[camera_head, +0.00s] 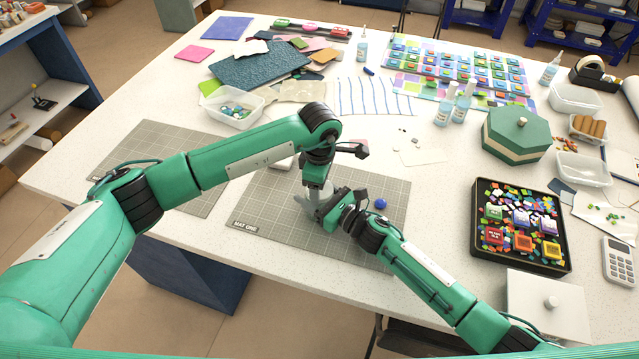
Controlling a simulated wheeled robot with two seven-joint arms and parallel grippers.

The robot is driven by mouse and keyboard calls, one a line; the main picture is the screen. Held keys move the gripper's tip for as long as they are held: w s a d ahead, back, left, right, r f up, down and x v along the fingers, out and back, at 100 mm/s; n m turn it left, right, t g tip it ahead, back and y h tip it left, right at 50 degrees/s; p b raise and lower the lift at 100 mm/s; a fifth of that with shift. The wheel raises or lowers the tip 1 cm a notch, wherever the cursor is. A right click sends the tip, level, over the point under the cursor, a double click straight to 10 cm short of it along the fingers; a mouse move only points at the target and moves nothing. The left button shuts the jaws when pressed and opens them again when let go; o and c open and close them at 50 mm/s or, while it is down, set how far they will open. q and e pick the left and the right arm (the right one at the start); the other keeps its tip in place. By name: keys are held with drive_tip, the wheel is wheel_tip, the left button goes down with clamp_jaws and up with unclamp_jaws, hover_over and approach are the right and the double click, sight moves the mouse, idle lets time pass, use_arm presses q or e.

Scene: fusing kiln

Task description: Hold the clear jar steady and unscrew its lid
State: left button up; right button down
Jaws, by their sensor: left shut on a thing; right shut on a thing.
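The clear jar (304,202) is small and pale in the head view, on the grey cutting mat marked MAT ONE (262,222). It is mostly hidden by my grippers. My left gripper (315,192) points down from above and is shut at the jar's top, where the lid is hidden between its fingers. My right gripper (318,206) comes in low from the right and is shut on the jar's side. The two grippers are very close together. I cannot tell whether the lid has turned.
A blue ball (380,203) lies on the mat right of my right gripper. A black tray of colored pieces (480,235) and a green hexagonal box (515,133) stand to the right. A white tub (237,108) sits behind my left arm. The left mat (150,150) has free room.

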use_arm(q)
drive_tip(key=shift+n, duration=0.4)
drive_tip(key=o, duration=1.1)
drive_tip(key=shift+c, duration=0.2)
wheel_tip(320, 180, up, 4)
drive_tip(key=shift+r, duration=0.2)
wheel_tip(320, 180, up, 3)
drive_tip(key=m, duration=0.5)
drive_tip(key=shift+r, duration=0.2)
drive_tip(key=shift+m, duration=0.3)
drive_tip(key=shift+f, duration=3.9)
